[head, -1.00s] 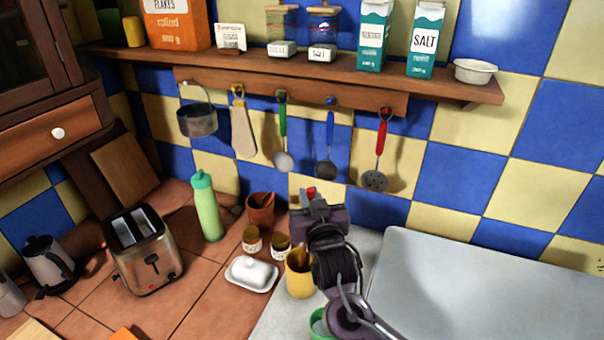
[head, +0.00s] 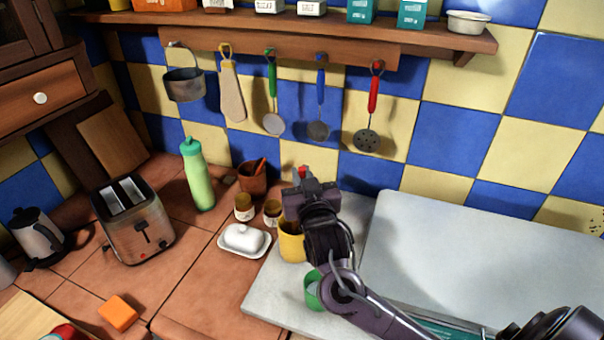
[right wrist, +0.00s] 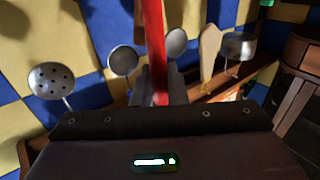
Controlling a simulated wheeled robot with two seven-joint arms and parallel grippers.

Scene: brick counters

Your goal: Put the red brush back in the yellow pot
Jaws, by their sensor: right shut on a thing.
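The red brush shows as a red handle (right wrist: 153,45) in the right wrist view, upright between the fingers. In the head view only a small red tip (head: 302,171) shows above my right gripper (head: 304,186); its lower end is hidden. My right gripper is shut on it, also seen in the right wrist view (right wrist: 160,85). The yellow pot (head: 288,249) stands on the grey counter, below the gripper in the picture and partly hidden by my right arm. My left gripper is out of view.
A green pot (head: 312,290) stands close by, partly behind my arm. Two small jars (head: 244,207), a brown pot (head: 252,180) and a white butter dish (head: 244,239) are left of the yellow pot. Utensils hang above. The grey slab (head: 480,250) at right is clear.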

